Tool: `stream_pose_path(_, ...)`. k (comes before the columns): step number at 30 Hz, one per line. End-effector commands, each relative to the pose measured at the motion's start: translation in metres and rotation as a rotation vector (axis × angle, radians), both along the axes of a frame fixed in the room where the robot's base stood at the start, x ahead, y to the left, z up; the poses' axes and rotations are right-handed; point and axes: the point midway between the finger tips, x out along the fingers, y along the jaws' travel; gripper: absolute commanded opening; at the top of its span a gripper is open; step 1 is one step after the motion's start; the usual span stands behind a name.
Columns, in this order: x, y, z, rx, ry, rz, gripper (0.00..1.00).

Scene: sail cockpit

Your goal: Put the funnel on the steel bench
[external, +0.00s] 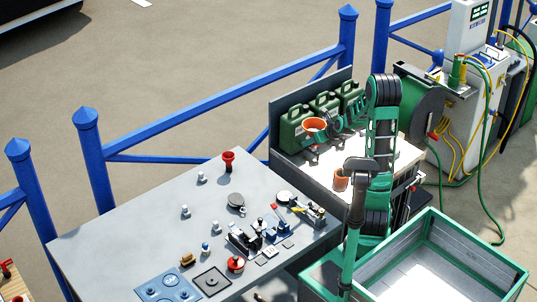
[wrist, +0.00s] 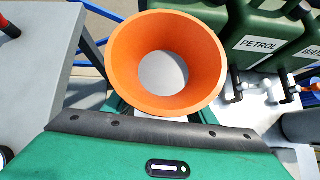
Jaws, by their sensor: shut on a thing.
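The orange funnel (external: 314,124) is held in the air in front of the green cans, wide mouth up. In the wrist view the funnel (wrist: 120,60) fills the upper middle, and a pale surface shows through its opening. My gripper (external: 321,136) is shut on the funnel; its fingers are mostly hidden beneath the rim in the wrist view. A bench with a pale top (external: 312,174) and a raised back panel lies below. A wide grey table (external: 130,226) stands to its left. I cannot tell which of the two is the steel bench.
Green petrol cans (external: 297,131) line the back of the pale bench, close to the funnel. A small orange-brown cup (external: 341,179) stands on it. The grey table holds a red object (external: 228,160) and several fittings; its left part is clear. An open crate (external: 440,227) stands at front right.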

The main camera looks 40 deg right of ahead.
Motion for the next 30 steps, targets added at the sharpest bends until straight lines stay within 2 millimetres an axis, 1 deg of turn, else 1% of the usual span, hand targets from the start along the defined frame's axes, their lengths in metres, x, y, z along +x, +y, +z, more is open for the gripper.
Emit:
stream_pose_path(1,-0.012,-0.016,0.001,0.001,-0.001,-0.041,0.24)
stream_pose_path(3,-0.026,-0.033,0.002,0.002,-0.002,-0.085,0.24)
stream_pose_path(6,-0.042,-0.05,0.003,0.005,-0.003,-0.133,0.24)
stream_pose_path(9,-0.052,-0.059,0.003,0.007,-0.004,-0.161,0.24)
stream_pose_path(14,-0.057,-0.074,-0.003,0.011,-0.003,-0.177,0.24)
stream_pose_path(27,-0.058,-0.151,-0.05,0.011,-0.003,-0.178,0.24)
stream_pose_path(30,-0.059,-0.166,-0.058,0.011,-0.003,-0.177,0.24)
